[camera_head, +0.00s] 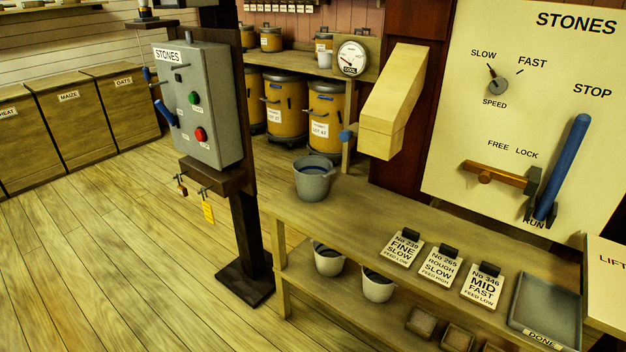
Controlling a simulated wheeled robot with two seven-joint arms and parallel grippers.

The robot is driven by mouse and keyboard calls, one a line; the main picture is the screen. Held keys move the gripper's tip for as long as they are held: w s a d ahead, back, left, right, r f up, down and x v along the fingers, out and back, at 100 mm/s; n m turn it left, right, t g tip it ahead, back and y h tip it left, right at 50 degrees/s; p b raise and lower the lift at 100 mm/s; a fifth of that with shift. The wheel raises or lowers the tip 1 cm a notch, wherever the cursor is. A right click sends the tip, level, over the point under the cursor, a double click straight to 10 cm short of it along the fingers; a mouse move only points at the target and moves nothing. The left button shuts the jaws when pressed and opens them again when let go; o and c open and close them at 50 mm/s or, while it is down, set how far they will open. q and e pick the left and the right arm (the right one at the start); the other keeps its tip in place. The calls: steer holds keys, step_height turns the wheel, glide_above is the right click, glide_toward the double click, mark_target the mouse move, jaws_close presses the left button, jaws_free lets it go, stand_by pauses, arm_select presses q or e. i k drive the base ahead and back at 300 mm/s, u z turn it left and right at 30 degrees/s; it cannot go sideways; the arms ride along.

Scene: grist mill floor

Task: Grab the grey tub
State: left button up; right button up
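A grey tub (313,181) stands upright on the left end of the wooden bench top (345,212). It has a wide open rim, and its inside looks dark blue. It sits below and to the left of the pale wooden chute (392,105). Two lighter tubs stand on the shelf under the bench, one at the left (328,261) and one to its right (377,287); the bench edge partly covers them. Neither of my grippers shows in this view.
Three order cards, FINE (403,247), ROUGH (440,265) and MID (484,286), stand on the bench beside a DONE tray (545,312). A grey STONES switch box (196,104) on a post stands left of the bench. The plank floor (110,255) at left is clear.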

mark_target(313, 173)
steer(key=u, duration=0.55)
steer(key=i, duration=0.6)
steer(key=u, duration=0.85)
steer(key=i, duration=1)
steer(key=z, duration=0.8)
steer(key=i, duration=0.9)
steer(key=z, duration=0.9)
